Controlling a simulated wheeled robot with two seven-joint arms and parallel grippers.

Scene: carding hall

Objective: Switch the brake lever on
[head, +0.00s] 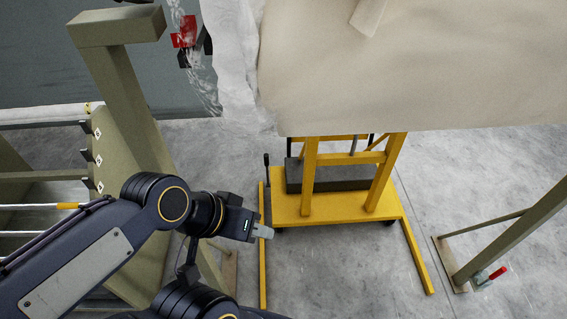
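A thin black lever (267,172) with a dark knob stands upright at the left side of the yellow wheeled stand (330,209). It looks like the brake lever, though no label shows. My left gripper (263,231) is below the lever in the picture, near the stand's left leg. Its grey fingertips appear as one small block, so its opening cannot be told. I see no contact with the lever, and the depth between them is unclear. My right gripper is not in view.
A large beige roll or sheet (410,65) overhangs the stand. A green frame (128,95) rises at the left beside my arm. At the right, a green post (515,232) has a small red-handled part (497,273) at its foot. Grey floor (350,275) is clear in front.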

